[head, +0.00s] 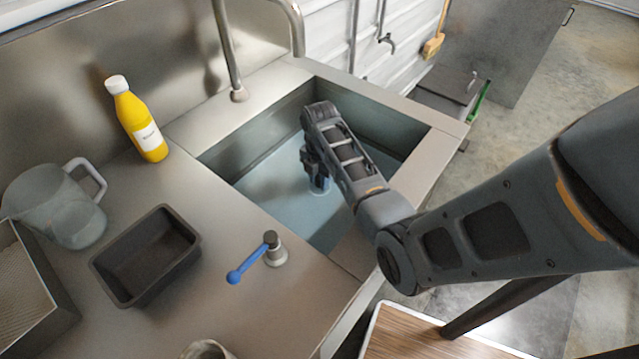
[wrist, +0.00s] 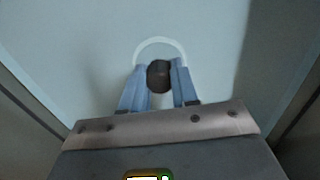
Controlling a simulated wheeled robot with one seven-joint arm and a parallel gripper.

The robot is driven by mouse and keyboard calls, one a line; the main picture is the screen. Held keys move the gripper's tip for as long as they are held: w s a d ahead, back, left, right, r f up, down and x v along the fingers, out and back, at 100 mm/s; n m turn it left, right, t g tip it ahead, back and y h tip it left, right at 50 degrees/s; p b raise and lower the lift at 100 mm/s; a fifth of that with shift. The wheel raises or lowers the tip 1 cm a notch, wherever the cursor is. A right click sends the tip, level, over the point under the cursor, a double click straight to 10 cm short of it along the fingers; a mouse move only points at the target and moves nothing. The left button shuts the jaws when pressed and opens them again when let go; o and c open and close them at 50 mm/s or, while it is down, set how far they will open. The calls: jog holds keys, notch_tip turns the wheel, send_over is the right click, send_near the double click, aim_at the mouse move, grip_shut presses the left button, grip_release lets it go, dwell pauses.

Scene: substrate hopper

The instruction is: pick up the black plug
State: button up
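The black plug (wrist: 158,77) is in the wrist view, a small dark round piece between the two blue fingertips of my gripper (wrist: 160,76). Both fingers press against its sides, with no clear gap. A pale drain ring (wrist: 160,42) shows on the basin floor just beyond the plug. I cannot tell whether the plug is lifted off the floor. In the head view, my gripper (head: 317,178) points down inside the sink basin (head: 265,190), low near its floor. The plug is hidden there by my gripper.
Basin walls surround my gripper. A tap (head: 238,90) stands behind the sink. A blue-handled lever (head: 262,255) stands on the counter at the front. A yellow bottle (head: 140,125), a jug (head: 60,205) and a black tray (head: 145,255) stand to the left.

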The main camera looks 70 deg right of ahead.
grip_shut()
jog(key=shift+r, duration=0.1)
